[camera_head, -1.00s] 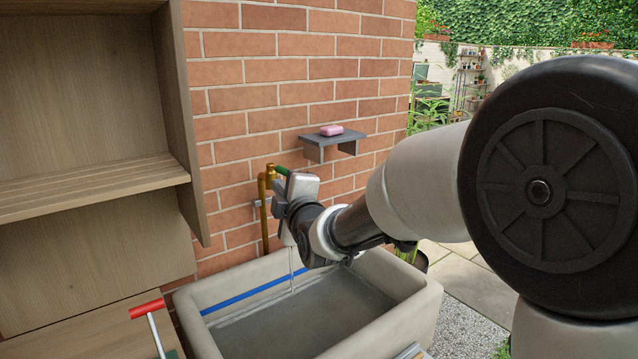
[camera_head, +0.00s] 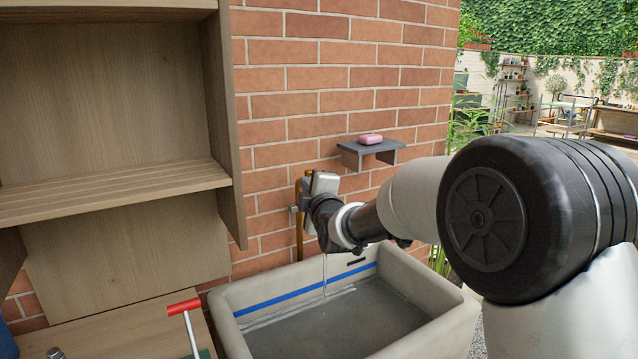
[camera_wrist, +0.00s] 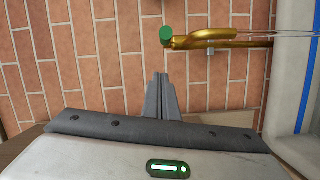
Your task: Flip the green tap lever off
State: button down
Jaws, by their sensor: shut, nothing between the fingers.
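The brass tap (camera_wrist: 205,38) with its green lever (camera_wrist: 166,35) is at the upper middle of the wrist view. The lever shows there as a small, nearly round green end. A thin stream of water (camera_head: 324,272) runs from the tap into the stone sink (camera_head: 455,325). My gripper (camera_wrist: 160,77) is shut and empty. Its fingertips point at the wall, a short way from the lever in the wrist picture, with a gap between them. In the head view, my gripper (camera_head: 322,184) covers the lever and most of the tap; only part of the brass pipe (camera_head: 299,225) shows.
A brick wall (camera_head: 290,75) stands behind the tap. A small grey shelf (camera_head: 352,147) with pink soap (camera_head: 370,139) is just right of my gripper. A wooden cabinet (camera_head: 228,110) stands at left. A red-handled tool (camera_head: 184,306) is at the front left of the sink.

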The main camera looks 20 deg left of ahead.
jog(key=w, duration=0.1)
jog(key=w+d, duration=0.1)
jog(key=w, duration=0.1)
jog(key=w+f, duration=0.1)
jog(key=shift+w+d, duration=0.15)
jog(key=shift+w, duration=0.25)
